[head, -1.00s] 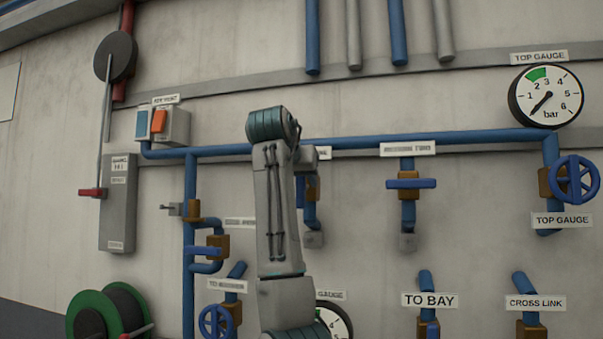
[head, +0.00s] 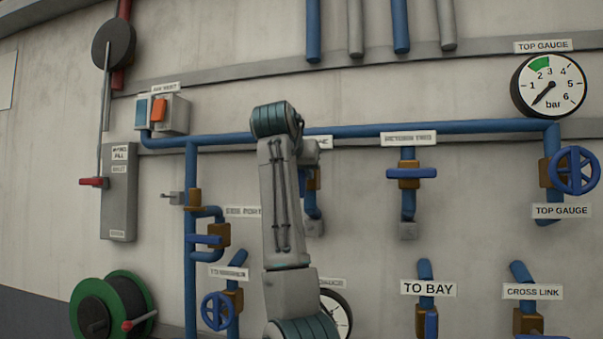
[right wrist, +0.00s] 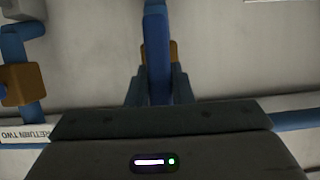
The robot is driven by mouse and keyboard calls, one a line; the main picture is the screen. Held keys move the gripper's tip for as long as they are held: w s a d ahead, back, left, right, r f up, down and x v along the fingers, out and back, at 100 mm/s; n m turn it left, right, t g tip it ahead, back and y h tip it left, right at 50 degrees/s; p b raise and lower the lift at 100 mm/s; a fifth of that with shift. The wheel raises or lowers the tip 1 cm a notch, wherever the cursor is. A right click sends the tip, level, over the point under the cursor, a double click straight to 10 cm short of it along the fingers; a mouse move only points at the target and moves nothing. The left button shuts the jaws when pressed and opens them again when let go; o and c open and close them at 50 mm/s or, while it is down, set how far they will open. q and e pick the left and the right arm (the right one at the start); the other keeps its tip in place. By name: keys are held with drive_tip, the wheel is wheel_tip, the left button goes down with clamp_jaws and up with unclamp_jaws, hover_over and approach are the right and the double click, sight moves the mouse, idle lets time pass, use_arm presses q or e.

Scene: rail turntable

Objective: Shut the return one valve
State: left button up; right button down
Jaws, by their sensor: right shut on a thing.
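The return one valve shows in part in the head view, behind my right arm, with its brown body (head: 314,179) on a blue vertical pipe. Its label is mostly hidden there. In the right wrist view its blue lever (right wrist: 157,50) stands between the fingers of my right gripper (right wrist: 158,92), with the brown body (right wrist: 174,50) just behind. The gripper is shut on the lever. The lever looks in line with its pipe. My left gripper is not in view.
The return two valve (head: 408,172), just right, has its lever crosswise; its label (right wrist: 22,134) shows in the right wrist view. The side-port valve (head: 218,236) is to the left. A long blue pipe (head: 365,131) runs above. A gauge (head: 338,312) is partly hidden low behind my arm.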

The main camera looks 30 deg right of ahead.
drive_tip(key=m+b, duration=0.1)
drive_tip(key=m+t+y+b, duration=0.1)
drive_tip(key=b, duration=0.1)
drive_tip(key=shift+s+d+f+m, duration=0.15)
drive_tip(key=shift+f+m, duration=0.1)
drive_tip(key=shift+m, duration=0.15)
drive_tip(key=m+t+b, duration=0.1)
drive_tip(key=m+b, duration=0.1)
drive_tip(key=m+t+y+b, duration=0.1)
drive_tip(key=m+b, duration=0.1)
drive_tip(key=shift+s+d+f+t+b, duration=0.1)
drive_tip(key=shift+s+f+t+b, duration=0.05)
drive_tip(key=shift+t+b, duration=0.2)
drive_tip(key=m+t+b, duration=0.2)
drive_tip(key=m+b, duration=0.1)
drive_tip(key=shift+f, duration=0.2)
drive_tip(key=shift+m+t+b, duration=0.65)
drive_tip(key=shift+m+b, duration=0.7)
drive_tip(key=shift+m, duration=0.45)
drive_tip(key=c, duration=1.3)
unclamp_jaws()
drive_tip(key=shift+s, duration=0.1)
